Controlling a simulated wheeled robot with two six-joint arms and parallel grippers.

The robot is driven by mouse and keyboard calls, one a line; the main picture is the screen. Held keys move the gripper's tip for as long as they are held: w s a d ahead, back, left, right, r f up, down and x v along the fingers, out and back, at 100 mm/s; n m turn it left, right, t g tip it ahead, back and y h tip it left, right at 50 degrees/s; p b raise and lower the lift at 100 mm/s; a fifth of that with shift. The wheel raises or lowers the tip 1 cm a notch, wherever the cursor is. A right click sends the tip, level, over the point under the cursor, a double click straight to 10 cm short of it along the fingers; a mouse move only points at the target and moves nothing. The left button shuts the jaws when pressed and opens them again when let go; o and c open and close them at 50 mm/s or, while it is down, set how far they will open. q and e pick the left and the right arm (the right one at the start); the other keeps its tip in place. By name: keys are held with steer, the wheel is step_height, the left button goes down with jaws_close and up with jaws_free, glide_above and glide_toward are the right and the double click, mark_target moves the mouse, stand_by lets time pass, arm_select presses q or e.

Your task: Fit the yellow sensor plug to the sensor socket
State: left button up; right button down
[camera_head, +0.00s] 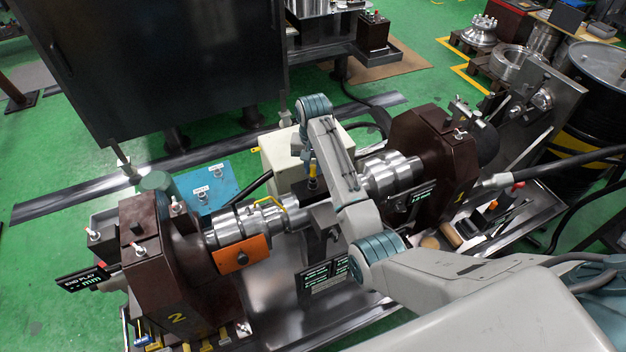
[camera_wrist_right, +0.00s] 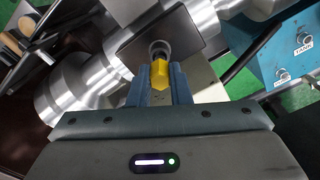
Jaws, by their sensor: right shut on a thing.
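The yellow sensor plug (camera_wrist_right: 160,76) is between the blue fingers of my right gripper (camera_wrist_right: 158,88), which is shut on it. In the head view the plug (camera_head: 312,184) shows as a small yellow piece below the right gripper (camera_head: 309,168), above the middle of the shaft fixture. In the wrist view a round metal ring (camera_wrist_right: 158,47), which looks like the sensor socket, sits on a dark plate (camera_wrist_right: 185,35) just beyond the plug's tip. Whether plug and ring touch, I cannot tell. My left gripper is not in view.
Brown housings stand at the left (camera_head: 160,265) and right (camera_head: 432,140) of the steel shaft (camera_head: 240,225). An orange block (camera_head: 240,255) and a yellow bent handle (camera_head: 270,203) are left of the plug. A blue box (camera_head: 207,184) stands behind. Dark hoses run at the right.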

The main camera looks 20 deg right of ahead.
steer(key=shift+f, duration=1.2)
stand_by(0.4)
steer(key=c, duration=1.3)
jaws_free()
steer(key=shift+o, duration=0.2)
